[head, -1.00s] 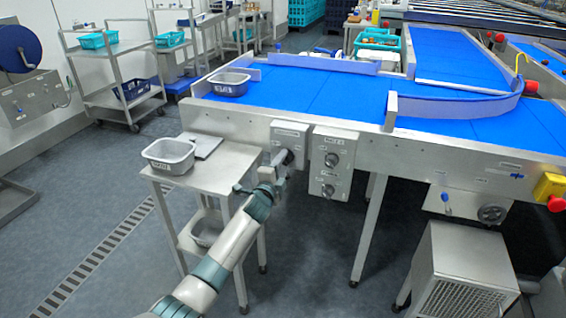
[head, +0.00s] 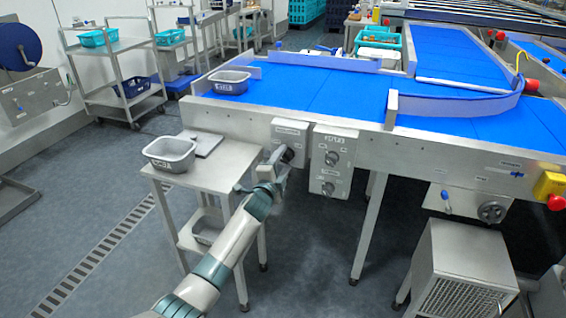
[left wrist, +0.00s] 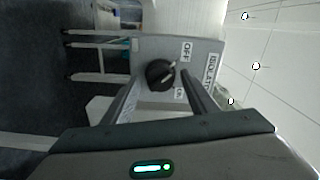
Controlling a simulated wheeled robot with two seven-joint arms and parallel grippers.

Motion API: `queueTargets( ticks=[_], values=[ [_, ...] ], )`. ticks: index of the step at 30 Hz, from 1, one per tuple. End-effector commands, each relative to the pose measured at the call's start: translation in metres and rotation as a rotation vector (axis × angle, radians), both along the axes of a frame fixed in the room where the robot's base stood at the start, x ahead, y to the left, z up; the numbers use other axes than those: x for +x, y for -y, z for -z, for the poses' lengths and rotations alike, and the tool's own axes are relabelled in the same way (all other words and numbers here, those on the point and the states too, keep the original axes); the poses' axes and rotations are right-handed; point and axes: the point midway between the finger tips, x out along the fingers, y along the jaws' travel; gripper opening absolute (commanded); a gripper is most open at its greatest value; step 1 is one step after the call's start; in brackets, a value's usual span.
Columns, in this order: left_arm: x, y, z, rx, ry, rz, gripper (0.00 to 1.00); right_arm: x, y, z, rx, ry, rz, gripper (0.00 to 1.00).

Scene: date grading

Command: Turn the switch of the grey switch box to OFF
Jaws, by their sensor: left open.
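The grey switch box (head: 291,131) hangs on the side of the blue-belted conveyor in the head view, its lower part hidden by my left gripper (head: 286,157). In the left wrist view the box face (left wrist: 147,49) shows a round black switch knob (left wrist: 160,74), an OFF label (left wrist: 186,51) and a second small label, partly hidden, that seems to read ON. A small light mark shows on the knob's upper right side. My left gripper (left wrist: 161,82) is open, one finger on each side of the knob in the picture; contact cannot be told. My right gripper is not in view.
A second box with two knobs (head: 333,160) hangs just right of the switch box. A steel side table (head: 222,178) with a grey tub (head: 170,152) stands left of my arm. The conveyor edge (head: 232,118) runs above the boxes.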

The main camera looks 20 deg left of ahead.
Motion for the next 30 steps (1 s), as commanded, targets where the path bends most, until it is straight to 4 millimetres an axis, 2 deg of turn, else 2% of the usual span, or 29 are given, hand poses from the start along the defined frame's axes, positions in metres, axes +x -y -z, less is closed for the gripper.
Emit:
queueTargets(
  ticks=[8, 14, 20, 30],
  values=[
    [-0.006, -0.001, 0.0, 0.001, 0.0, 0.0, 0.53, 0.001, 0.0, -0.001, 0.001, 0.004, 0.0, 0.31],
    [-0.024, -0.001, -0.001, 0.002, 0.001, 0.001, 0.53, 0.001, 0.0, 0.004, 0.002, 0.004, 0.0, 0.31],
    [-0.055, -0.002, 0.0, 0.002, 0.0, 0.001, 0.53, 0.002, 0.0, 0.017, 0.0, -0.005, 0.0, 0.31],
    [-0.119, -0.004, 0.0, 0.001, -0.001, 0.0, 0.53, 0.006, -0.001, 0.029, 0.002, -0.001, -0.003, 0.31]
  ],
)
